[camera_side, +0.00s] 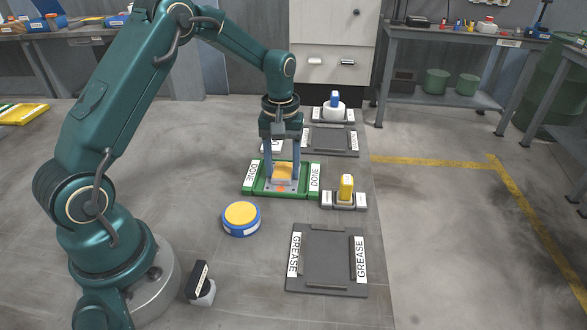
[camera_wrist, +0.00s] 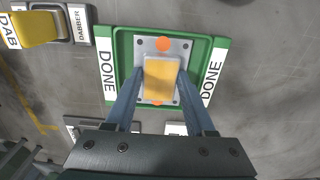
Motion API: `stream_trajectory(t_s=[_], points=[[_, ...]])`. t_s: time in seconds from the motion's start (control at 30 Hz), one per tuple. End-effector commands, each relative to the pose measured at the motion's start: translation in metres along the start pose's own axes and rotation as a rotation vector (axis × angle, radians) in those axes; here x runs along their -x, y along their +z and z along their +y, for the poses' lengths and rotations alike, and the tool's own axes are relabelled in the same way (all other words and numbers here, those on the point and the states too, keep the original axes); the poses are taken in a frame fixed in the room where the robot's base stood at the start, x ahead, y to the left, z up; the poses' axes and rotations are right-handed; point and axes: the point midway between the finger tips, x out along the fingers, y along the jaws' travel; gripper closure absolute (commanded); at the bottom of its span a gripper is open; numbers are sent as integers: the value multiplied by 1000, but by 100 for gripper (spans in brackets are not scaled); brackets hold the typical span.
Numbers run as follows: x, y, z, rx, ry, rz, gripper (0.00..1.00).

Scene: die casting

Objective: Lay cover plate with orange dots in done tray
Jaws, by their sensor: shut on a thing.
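The green done tray (camera_side: 309,191) has white DONE labels on both sides; it also shows in the wrist view (camera_wrist: 124,44). The grey cover plate (camera_wrist: 181,48) with orange dots is in the tray area, with a raised yellow-topped block (camera_wrist: 161,78) at its middle. One orange dot shows at each end of the plate in the wrist view. My gripper (camera_wrist: 163,86) is shut on the plate's raised block, over the tray. I cannot tell whether the plate touches the tray floor. The plate also shows in the side view (camera_side: 281,186).
A dark pad labelled GREASE (camera_side: 327,262) lies in front. A yellow dabber (camera_side: 346,188) sits in its holder right of the tray. A round blue tin with a yellow top (camera_side: 241,217) stands front-left. Another dark pad (camera_side: 329,140) and a white-and-blue item (camera_side: 334,107) are behind.

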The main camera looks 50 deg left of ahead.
Motion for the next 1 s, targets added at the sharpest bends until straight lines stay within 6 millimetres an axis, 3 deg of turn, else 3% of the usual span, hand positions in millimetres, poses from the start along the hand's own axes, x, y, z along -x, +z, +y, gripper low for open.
stream_trajectory(t_s=[0.27, 0.3, 0.37, 0.4, 0.6, 0.67, 1.0], points=[[0, 0, 0, 0, 1, 2, 100], [0, 0, 0, 0, 1, 2, 38], [0, 0, 0, 0, 1, 1, 15], [0, 0, 0, 0, 1, 1, 10], [0, 0, 0, 0, 1, 1, 10], [-1, 0, 0, 0, -1, -1, 0], [-1, 0, 0, 0, 0, 0, 0]])
